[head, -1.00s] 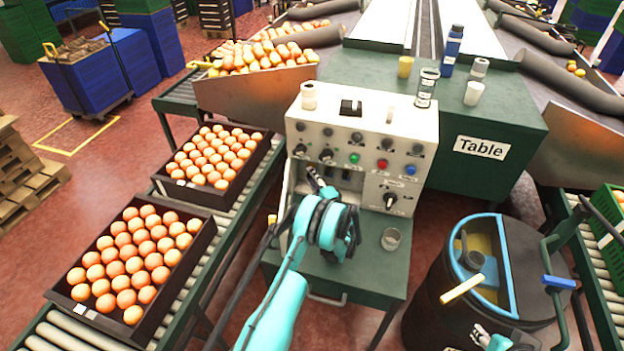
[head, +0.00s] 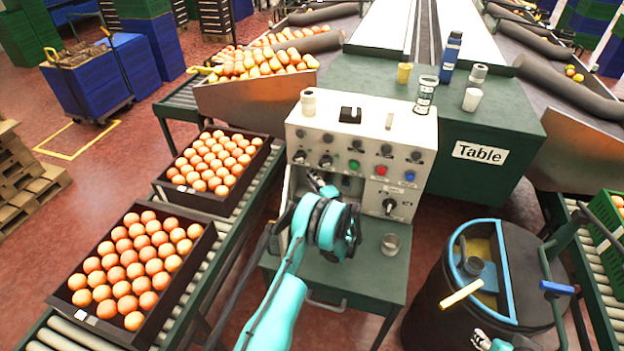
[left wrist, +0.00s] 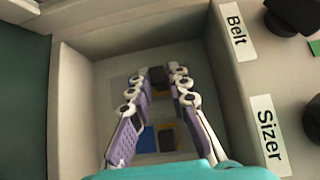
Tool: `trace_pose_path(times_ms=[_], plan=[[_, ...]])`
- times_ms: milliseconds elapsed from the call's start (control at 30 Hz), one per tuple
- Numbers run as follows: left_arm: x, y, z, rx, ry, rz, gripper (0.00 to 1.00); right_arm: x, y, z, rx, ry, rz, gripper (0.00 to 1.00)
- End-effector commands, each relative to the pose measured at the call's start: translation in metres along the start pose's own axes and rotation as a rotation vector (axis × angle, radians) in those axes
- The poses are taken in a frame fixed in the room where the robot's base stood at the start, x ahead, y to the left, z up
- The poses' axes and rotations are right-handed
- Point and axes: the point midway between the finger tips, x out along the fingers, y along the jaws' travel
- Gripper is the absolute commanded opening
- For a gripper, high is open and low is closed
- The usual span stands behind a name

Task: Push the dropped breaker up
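The white control panel (head: 345,120) stands on a small green stand. Its left side box has an open recess (left wrist: 85,100), and my left gripper (left wrist: 160,76) reaches into it. The two purple-padded fingers lean inward, and their tips are close together beside a small dark block (left wrist: 178,80) at the back. A blue block (left wrist: 147,138) and a dark block with a yellow edge (left wrist: 167,138) show lower between the fingers. I cannot tell which is the dropped breaker, or whether the tips touch anything. Part of my right gripper (head: 488,342) shows at the bottom edge.
Labels "Belt" (left wrist: 234,32) and "Sizer" (left wrist: 268,135) sit on the panel face right of the recess, beside dark knobs. A cup (head: 390,244) stands on the stand. Crates of oranges (head: 135,265) line the left conveyor. A dark barrel (head: 430,300) stands at right.

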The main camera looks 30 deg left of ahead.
Motion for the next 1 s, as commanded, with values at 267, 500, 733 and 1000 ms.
trace_pose_path(times_ms=[267, 500, 733, 1000], plan=[[0.001, -0.002, 0.000, 0.002, 0.001, -0.002, 0.36, 0.000, 0.000, 0.000, 0.000, 0.000, 0.000, 0.40], [-0.013, -0.001, -0.001, 0.001, 0.001, -0.001, 0.36, 0.000, 0.000, 0.000, 0.000, 0.000, 0.000, 0.40], [-0.061, -0.001, -0.001, 0.002, 0.004, -0.002, 0.36, 0.000, 0.000, 0.000, 0.000, 0.000, 0.000, 0.40], [-0.108, -0.001, -0.001, 0.002, 0.003, -0.002, 0.36, 0.000, 0.000, 0.000, 0.000, 0.000, 0.000, 0.40]])
